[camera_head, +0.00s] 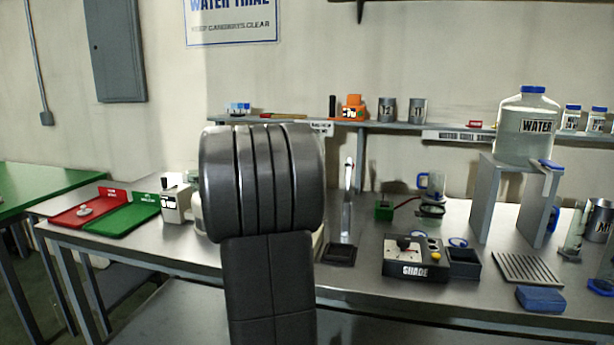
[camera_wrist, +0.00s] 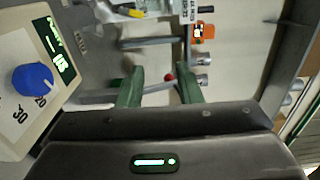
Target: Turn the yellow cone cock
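I cannot make out the yellow cone cock for certain in either view. A small yellow piece (camera_wrist: 136,13) shows near the top of the wrist view, by clear parts. My gripper (camera_wrist: 159,76) shows in the wrist view with its two green fingers apart and nothing held between them. A small red ball-like thing (camera_wrist: 169,77) appears between the fingertips, seemingly beyond them. In the head view my own arm stands in the middle and hides the gripper and part of the bench behind it.
A pale instrument with a blue knob (camera_wrist: 33,79) is close at left in the wrist view. The bench (camera_head: 330,283) bears a black SHADE box (camera_head: 415,271), a red tray (camera_head: 82,217), a green tray (camera_head: 128,219) and a ridged plate (camera_head: 528,268). A WATER jug (camera_head: 527,145) stands on a raised stand.

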